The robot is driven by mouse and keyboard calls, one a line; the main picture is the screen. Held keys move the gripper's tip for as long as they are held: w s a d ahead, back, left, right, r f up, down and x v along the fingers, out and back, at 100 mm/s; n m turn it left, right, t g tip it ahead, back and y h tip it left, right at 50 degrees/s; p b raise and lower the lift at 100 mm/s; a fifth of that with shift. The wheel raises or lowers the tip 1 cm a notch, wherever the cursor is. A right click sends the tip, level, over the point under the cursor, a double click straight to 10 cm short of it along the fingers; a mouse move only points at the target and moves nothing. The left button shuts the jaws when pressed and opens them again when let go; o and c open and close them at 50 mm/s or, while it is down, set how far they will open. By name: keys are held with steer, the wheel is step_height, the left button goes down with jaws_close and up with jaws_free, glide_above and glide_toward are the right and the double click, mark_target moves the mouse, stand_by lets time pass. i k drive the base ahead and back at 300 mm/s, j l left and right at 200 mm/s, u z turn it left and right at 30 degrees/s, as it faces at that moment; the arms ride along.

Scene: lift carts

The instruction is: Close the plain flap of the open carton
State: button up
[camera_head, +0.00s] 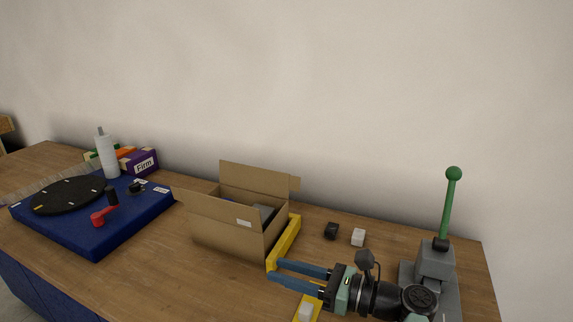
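An open brown cardboard carton (225,238) stands on the wooden table, with dark and grey contents partly visible inside. Its plain back flap (258,176) stands up, with no mark showing on it. The panel on the near side carries a small white label (243,223); I cannot tell where flap and wall divide there. Narrow flap ends stick out at the left and right corners. My gripper (275,269) is to the right of the carton's near right corner, pointing left. Its two blue fingers are apart, with nothing visible between them.
A yellow strip or tray edge (286,242) lies along the carton's right side. A black block (331,231) and a white block (358,237) sit behind my gripper. A green-knobbed lever (449,205) stands right. A blue board (95,238) with a black disc lies left.

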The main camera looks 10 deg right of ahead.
mark_target(269, 181)
steer(key=i+l, duration=0.85)
